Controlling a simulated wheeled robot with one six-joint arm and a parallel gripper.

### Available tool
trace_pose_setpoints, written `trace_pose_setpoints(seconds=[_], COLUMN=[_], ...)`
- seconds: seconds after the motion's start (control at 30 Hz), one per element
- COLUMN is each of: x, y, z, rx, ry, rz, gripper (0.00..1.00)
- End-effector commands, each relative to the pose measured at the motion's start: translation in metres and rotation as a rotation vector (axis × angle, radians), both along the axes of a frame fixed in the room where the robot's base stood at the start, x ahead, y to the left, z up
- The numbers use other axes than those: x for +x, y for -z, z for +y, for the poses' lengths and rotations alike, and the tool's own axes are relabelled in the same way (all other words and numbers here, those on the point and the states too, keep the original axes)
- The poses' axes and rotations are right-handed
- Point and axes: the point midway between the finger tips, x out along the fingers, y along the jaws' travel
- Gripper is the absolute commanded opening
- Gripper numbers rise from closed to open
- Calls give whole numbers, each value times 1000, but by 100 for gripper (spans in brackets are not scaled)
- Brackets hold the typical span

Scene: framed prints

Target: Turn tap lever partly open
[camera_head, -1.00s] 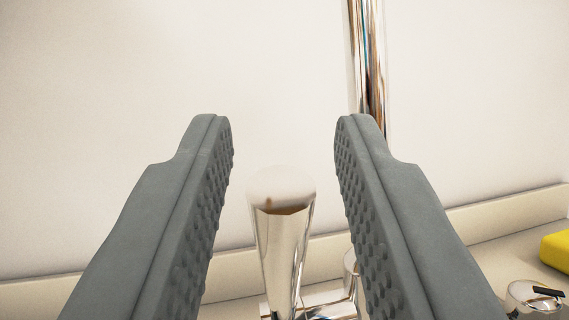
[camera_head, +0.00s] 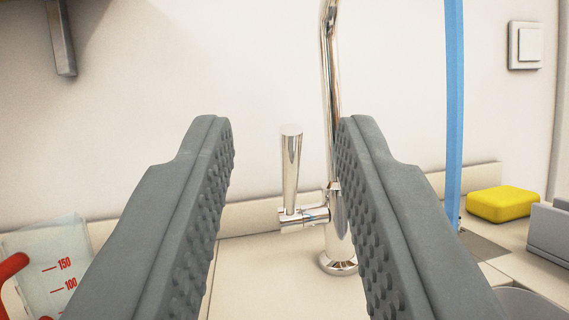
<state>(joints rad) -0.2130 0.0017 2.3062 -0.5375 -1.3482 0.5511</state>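The chrome tap lever (camera_head: 291,170) stands upright on a short side stub left of the tap. The tap's body (camera_head: 338,235) rises from a round foot on the counter, and its tall spout pipe (camera_head: 330,80) goes up out of the top of the view. My gripper (camera_head: 282,125) is open and empty. Its two grey ribbed fingers frame the lever, which appears beyond the tips and apart from them. The right finger hides part of the tap's body.
A clear measuring jug (camera_head: 52,265) with red marks and a red handle stands at lower left. A yellow sponge (camera_head: 502,203) lies at right. A blue vertical strip (camera_head: 454,110) stands right of the tap. A wall switch (camera_head: 526,45) is at upper right.

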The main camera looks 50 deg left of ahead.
Motion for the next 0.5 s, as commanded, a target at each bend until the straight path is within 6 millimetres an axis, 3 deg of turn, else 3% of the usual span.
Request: trace_pose_setpoints(seconds=[0.37,0.5], x=[-4,-5], y=[0,-4], z=[-3,-6], rx=[1,-4], ry=[0,11], rz=[1,0], gripper=[30,2])
